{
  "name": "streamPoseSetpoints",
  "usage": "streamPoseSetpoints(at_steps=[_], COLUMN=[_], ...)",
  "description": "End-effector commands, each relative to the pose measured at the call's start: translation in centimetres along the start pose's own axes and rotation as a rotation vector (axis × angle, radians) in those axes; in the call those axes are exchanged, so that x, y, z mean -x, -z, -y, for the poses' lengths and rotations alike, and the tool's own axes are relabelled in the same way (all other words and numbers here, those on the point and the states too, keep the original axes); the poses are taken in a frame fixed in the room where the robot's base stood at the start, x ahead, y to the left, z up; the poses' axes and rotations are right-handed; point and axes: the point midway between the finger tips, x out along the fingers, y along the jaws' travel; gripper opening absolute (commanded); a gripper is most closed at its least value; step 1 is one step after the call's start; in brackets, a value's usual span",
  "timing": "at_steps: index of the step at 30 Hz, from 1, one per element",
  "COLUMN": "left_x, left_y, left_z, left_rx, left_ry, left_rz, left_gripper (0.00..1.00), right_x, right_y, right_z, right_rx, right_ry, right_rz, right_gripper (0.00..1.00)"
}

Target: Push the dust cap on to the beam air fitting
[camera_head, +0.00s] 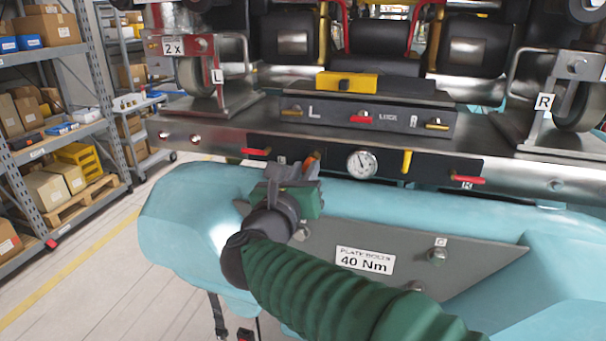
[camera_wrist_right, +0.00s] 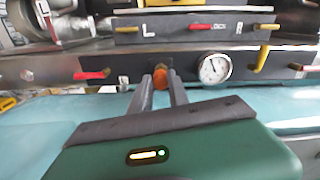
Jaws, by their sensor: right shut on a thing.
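The orange dust cap (camera_head: 312,161) is between the fingertips of my right gripper (camera_head: 305,168), which is shut on it. In the right wrist view the cap (camera_wrist_right: 161,77) shows at the ends of the two grey fingers (camera_wrist_right: 161,82), in front of the dark panel on the beam. The beam air fitting cannot be made out for certain; the cap and fingers cover the panel there. I cannot tell whether the cap touches a fitting. My left gripper is not in view.
The dark panel (camera_head: 328,160) carries a round gauge (camera_head: 361,163), a yellow handle (camera_head: 406,161) and red handles (camera_head: 468,179) close to my gripper. A pale blue body with a grey plate (camera_head: 480,258) lies below. Shelves (camera_head: 75,140) stand at left.

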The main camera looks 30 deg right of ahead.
Motion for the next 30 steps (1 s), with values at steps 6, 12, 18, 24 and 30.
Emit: streamPoseSetpoints(at_steps=[6,12,18,24,30], left_x=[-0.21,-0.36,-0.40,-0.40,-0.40], left_y=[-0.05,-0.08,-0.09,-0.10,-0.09], left_z=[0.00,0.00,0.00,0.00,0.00], left_rx=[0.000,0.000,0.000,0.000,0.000], left_ry=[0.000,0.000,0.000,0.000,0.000], left_rz=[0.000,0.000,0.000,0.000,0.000], left_gripper=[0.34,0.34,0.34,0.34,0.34], right_x=[-0.39,-0.75,-0.95,-0.95,-0.92], right_y=[0.05,0.04,-0.05,-0.05,-0.03], right_z=[-0.06,-0.07,-0.05,-0.04,-0.02], right_rx=[0.000,0.000,0.000,0.000,0.000], right_ry=[-0.002,-0.002,-0.002,-0.002,-0.002], right_rz=[0.000,0.000,0.001,0.001,0.001], right_gripper=[0.00,0.00,0.00,0.37,0.47])
